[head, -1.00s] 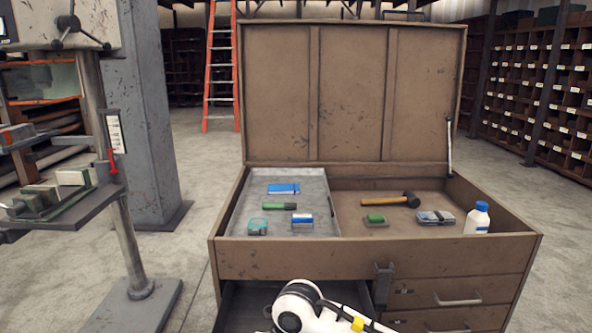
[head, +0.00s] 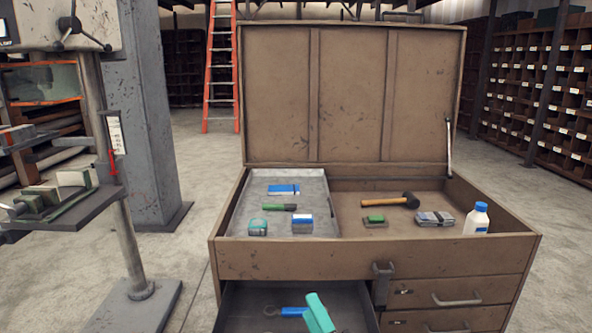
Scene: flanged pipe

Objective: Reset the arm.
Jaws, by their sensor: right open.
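My left gripper is not in view.
The brown chest (head: 300,258) has its lid up. Its grey tray (head: 262,212) holds several small items. A hammer (head: 390,201), a green-topped block (head: 375,219) and a white bottle (head: 477,219) stand or lie right of it. A drill press (head: 128,240) stands at left.

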